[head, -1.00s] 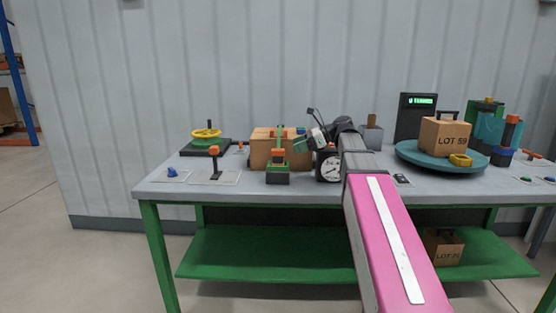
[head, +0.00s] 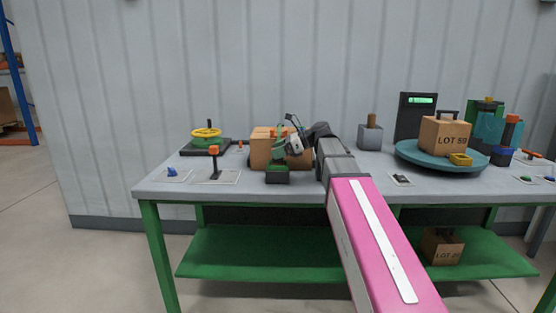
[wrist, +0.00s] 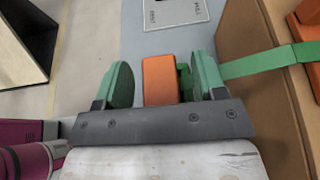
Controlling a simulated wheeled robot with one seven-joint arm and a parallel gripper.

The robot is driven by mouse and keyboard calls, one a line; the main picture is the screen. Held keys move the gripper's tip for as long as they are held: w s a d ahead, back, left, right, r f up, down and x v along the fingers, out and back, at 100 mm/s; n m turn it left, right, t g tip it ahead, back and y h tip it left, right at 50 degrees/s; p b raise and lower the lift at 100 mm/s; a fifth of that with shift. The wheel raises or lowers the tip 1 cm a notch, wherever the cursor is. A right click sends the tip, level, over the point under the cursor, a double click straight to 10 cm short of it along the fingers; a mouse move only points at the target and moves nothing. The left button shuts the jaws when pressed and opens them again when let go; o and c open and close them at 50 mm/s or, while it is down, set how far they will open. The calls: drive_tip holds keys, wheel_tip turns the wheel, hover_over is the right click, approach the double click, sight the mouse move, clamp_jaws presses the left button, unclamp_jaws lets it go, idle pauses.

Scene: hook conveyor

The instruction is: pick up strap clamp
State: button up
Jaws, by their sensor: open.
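The strap clamp appears to be the orange block (wrist: 160,80) with a green part at its right side, seen in the wrist view. My gripper (wrist: 162,72) is open, with one green finger pad on each side of the block. A small gap shows on the left; the green part lies close to the right finger. In the head view my gripper (head: 284,148) is low over a small dark and green stand (head: 277,174) and hides most of the orange block. Contact cannot be told.
A cardboard box (head: 262,153) with a green strap (wrist: 265,63) stands close to the right of my gripper in the wrist view. A yellow handwheel (head: 206,133) is at the left of the bench (head: 310,195).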

drive_tip(key=c, duration=1.1)
drive_tip(key=shift+o, duration=0.2)
drive_tip(key=shift+r, duration=0.1)
